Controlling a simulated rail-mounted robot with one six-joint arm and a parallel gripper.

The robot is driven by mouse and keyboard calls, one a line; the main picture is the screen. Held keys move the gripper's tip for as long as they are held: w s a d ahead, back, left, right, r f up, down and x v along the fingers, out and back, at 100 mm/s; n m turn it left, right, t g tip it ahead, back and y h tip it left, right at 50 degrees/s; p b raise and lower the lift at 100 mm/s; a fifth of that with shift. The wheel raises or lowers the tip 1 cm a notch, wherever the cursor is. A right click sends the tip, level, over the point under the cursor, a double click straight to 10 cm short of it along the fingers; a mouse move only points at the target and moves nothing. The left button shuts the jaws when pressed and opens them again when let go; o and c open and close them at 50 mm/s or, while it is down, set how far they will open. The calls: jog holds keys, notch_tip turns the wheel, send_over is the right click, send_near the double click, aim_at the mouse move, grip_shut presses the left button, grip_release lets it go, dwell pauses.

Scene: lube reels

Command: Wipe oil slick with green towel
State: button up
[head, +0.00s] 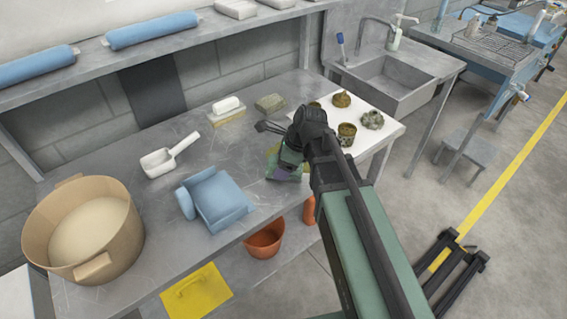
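The oil slick (285,177) shows as a small purple, yellow and green patch on the grey metal workbench (150,210), near its front edge.
A tan pot (122,225), white scoop (170,157) and blue object (215,198) stand left of my gripper. Several brown and grey items, including a dark jar (346,134), are on the white surface at right. A sink (390,80) lies beyond. A yellow sheet (196,291) hangs in front.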

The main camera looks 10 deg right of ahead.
aim_at(275, 162)
jog(key=shift+r+p, duration=2.4)
jog(key=shift+r, duration=0.4)
notch_tip(275, 162, up, 3)
jog(key=p, duration=0.3)
jog(key=shift+r, duration=0.1)
